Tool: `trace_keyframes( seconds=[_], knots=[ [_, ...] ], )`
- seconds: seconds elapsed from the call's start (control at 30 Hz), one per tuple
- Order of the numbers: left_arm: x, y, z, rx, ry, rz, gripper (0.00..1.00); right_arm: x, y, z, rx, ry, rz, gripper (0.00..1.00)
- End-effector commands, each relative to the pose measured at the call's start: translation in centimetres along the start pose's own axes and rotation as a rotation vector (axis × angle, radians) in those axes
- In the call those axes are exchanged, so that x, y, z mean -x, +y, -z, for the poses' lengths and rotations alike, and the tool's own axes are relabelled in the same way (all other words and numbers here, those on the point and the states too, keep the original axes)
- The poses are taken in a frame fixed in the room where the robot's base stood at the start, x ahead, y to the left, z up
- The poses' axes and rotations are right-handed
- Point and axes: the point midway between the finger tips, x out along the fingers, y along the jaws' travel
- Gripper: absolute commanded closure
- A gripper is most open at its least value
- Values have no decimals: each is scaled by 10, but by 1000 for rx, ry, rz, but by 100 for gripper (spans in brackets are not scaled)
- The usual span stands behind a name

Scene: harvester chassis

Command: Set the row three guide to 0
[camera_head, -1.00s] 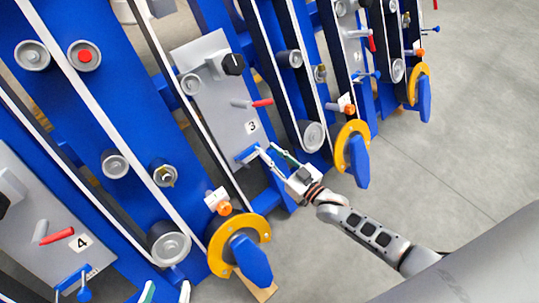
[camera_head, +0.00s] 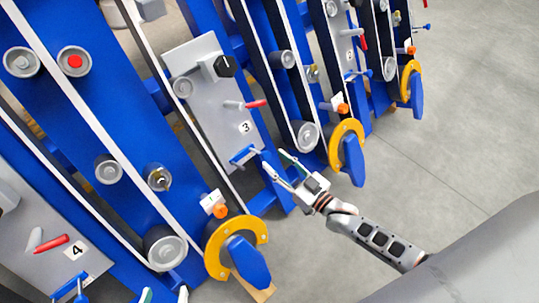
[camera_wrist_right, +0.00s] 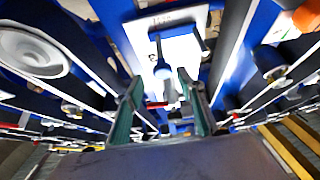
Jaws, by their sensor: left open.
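The row three guide (camera_head: 243,156) is a small blue bar with a blue knob, low on the grey plate marked 3 (camera_head: 204,82). In the right wrist view its blue knob (camera_wrist_right: 162,70) shows ahead, roughly in line with the gap between my fingers. My right gripper (camera_head: 276,160) is open and empty, just to the right of the guide and apart from it. Its two fingers (camera_wrist_right: 160,95) also show in the wrist view. I cannot read a scale value. My left gripper (camera_head: 165,294) is open, with only its fingertips showing at the bottom edge.
Plate 3 also carries a black knob (camera_head: 224,66) and a red-tipped lever (camera_head: 255,104). A yellow ring with a blue paddle (camera_head: 248,262) is below left of my right gripper; another yellow ring (camera_head: 346,143) is to its right. The grey floor (camera_head: 450,140) at right is clear.

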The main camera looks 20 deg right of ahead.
Motion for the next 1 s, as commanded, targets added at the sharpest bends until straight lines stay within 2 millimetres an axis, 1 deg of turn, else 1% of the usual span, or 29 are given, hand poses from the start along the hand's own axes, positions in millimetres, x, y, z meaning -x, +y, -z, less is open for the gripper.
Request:
trace_keyframes(
  seconds=[0.03,0.2,0.3,0.4,0.57,1.0],
  knots=[
    [0,0,0,1,-1,0,57,13,0,-1,-1,-3,0,61],
    [0,0,-1,1,-1,0,57,45,0,0,0,-2,0,61],
    [0,1,-1,1,-2,0,57,60,1,0,1,-1,0,61],
    [0,1,-1,2,-2,0,57,69,1,0,2,-1,0,61],
    [0,1,-1,2,-2,0,57,75,1,1,1,1,-1,61],
    [0,1,-1,2,-2,-1,57,75,1,0,1,1,-1,61]
  ],
)
